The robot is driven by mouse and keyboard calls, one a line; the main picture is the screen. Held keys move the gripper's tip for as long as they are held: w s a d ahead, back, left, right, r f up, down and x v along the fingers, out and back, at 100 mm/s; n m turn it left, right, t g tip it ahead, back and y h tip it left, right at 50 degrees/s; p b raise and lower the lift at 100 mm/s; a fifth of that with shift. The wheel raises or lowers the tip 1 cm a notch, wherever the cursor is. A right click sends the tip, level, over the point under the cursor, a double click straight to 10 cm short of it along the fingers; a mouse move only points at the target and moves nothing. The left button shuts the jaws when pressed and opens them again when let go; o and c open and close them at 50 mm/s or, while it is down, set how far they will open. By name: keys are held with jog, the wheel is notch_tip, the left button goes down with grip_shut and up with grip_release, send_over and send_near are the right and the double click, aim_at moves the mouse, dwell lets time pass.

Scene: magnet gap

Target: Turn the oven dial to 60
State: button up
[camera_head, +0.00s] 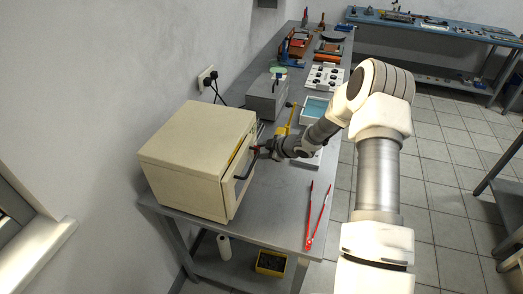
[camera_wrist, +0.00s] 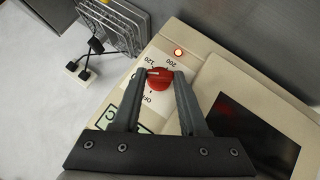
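The cream oven (camera_head: 195,160) stands on the metal bench, its dark-handled door facing right in the head view. In the wrist view the oven panel (camera_wrist: 196,62) carries a red round dial (camera_wrist: 159,80) with printed marks 200, 120 and OFF around it, seen upside down. My gripper (camera_wrist: 159,74) has one finger on each side of the dial, and both fingertips appear to touch it. A small dark mark shows on the dial's upper edge; the exact setting is unclear. My gripper (camera_head: 257,150) also shows at the oven front in the head view, where the dial is hidden.
An orange lamp (camera_wrist: 178,52) glows on the panel beside the dark oven window (camera_wrist: 254,134). A grey box (camera_head: 266,98), a yellow tool (camera_head: 287,120) and a blue tray (camera_head: 315,110) stand behind the arm. Red-handled tongs (camera_head: 318,215) lie near the bench's right edge.

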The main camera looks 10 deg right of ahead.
jog(key=o, duration=0.5)
jog(key=shift+c, duration=0.2)
jog(key=b, duration=0.3)
jog(key=shift+f+t, duration=0.3)
jog(key=shift+f, duration=0.05)
jog(key=n+t+b, duration=0.1)
jog(key=b, duration=0.5)
jog(key=t+b, duration=0.1)
jog(key=b, duration=0.6)
jog(key=n+t+h+b, duration=0.1)
jog(key=b, duration=0.6)
jog(key=shift+s+a+f+n+t, duration=0.2)
jog(key=shift+s+f+n+t, duration=0.05)
jog(key=shift+n+t, duration=0.05)
jog(key=n+t+b, duration=0.1)
jog(key=b, duration=0.5)
jog(key=shift+f, duration=0.15)
